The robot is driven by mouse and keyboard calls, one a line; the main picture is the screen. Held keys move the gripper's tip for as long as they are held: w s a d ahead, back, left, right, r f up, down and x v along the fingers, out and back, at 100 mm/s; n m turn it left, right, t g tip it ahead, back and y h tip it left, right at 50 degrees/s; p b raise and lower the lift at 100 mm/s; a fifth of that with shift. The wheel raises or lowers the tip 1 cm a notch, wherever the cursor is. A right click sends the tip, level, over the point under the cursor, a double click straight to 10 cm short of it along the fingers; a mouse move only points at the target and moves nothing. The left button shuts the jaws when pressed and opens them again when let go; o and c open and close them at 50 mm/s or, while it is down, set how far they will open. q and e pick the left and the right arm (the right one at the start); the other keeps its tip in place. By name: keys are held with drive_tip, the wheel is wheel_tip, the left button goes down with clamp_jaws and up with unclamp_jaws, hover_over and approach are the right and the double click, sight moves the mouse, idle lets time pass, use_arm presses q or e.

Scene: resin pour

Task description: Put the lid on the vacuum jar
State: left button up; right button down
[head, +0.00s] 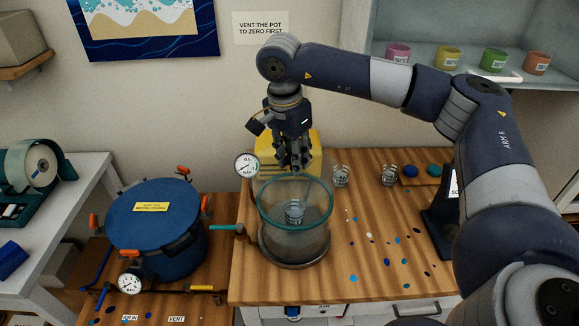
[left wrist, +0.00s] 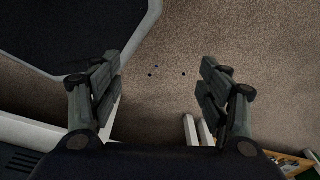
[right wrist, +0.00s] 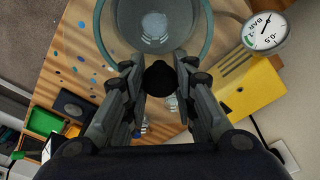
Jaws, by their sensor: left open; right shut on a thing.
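The vacuum jar (head: 309,243) is a clear vessel with a teal rim on the wooden bench. A small clear cup (head: 294,212) stands inside it; jar (right wrist: 205,45) and cup (right wrist: 155,30) also show in the right wrist view. My right gripper (head: 298,165) points down just above and behind the jar's rim. It is shut on a black knob (right wrist: 160,78), seemingly the lid's. My left gripper (left wrist: 160,90) is open and empty over the floor, outside the head view.
A yellow pump (head: 305,150) and a round gauge (head: 246,165) stand close behind the jar. A blue pot (head: 155,225) sits to the left. Clear cups (head: 341,176) (head: 389,176) stand to the right. Coloured spots dot the bench's right part.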

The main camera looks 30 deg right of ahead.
sight(296, 181)
drive_tip(key=shift+s+r, duration=0.1)
drive_tip(key=shift+s+f+b, duration=0.3)
drive_tip(key=shift+f+b, duration=0.1)
drive_tip(key=shift+f, duration=0.1)
drive_tip(key=shift+s+f+b, duration=0.25)
drive_tip(key=shift+f+b, duration=0.15)
drive_tip(key=shift+f, duration=0.05)
drive_tip(key=shift+w+f+b, duration=0.2)
drive_tip(key=shift+f+b, duration=0.55)
drive_tip(key=shift+f, duration=0.45)
wheel_tip(296, 181, down, 2)
drive_tip(key=shift+b, duration=0.75)
drive_tip(key=shift+f, duration=0.1)
use_arm(q)
drive_tip(key=s+f, duration=0.4)
drive_tip(key=f, duration=0.1)
drive_tip(key=shift+a, duration=0.2)
drive_tip(key=shift+w+f+b, duration=0.15)
drive_tip(key=shift+w+b, duration=0.05)
drive_tip(key=shift+b, duration=0.1)
use_arm(e)
drive_tip(key=shift+f, duration=0.3)
drive_tip(key=shift+f, duration=0.2)
use_arm(q)
drive_tip(key=shift+w+f, duration=0.1)
drive_tip(key=shift+w, duration=0.2)
use_arm(e)
drive_tip(key=c, duration=1.2)
unclamp_jaws()
